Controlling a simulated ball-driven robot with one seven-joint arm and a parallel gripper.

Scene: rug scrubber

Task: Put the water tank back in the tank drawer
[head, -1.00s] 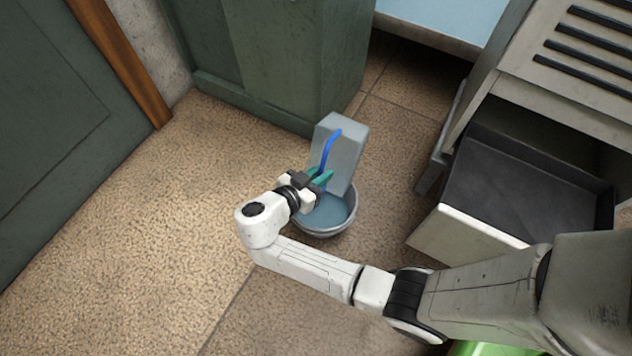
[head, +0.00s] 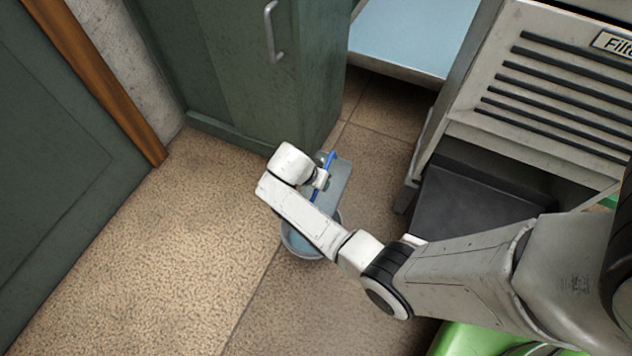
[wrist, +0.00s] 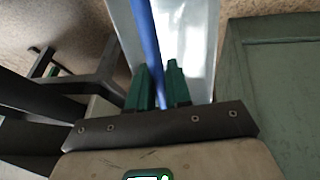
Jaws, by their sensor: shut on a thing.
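The water tank (head: 338,183) is a grey-blue box with a blue handle (head: 329,160). In the head view it is beside the green cabinet, above or at the far edge of a round basin, partly hidden by my arm. In the wrist view the pale tank (wrist: 190,40) lies just beyond my gripper (wrist: 158,88), whose green fingers are shut on the blue handle (wrist: 146,35). The fingertips are hidden in the head view. The tank drawer (head: 470,205) is pulled out low at the right, dark inside and empty where visible; my arm covers its front.
The round basin (head: 288,240) with bluish water stands on the floor under my arm. The green cabinet (head: 255,75) is close behind the tank. A slatted machine body (head: 470,125) rises above the drawer. Floor is clear at left.

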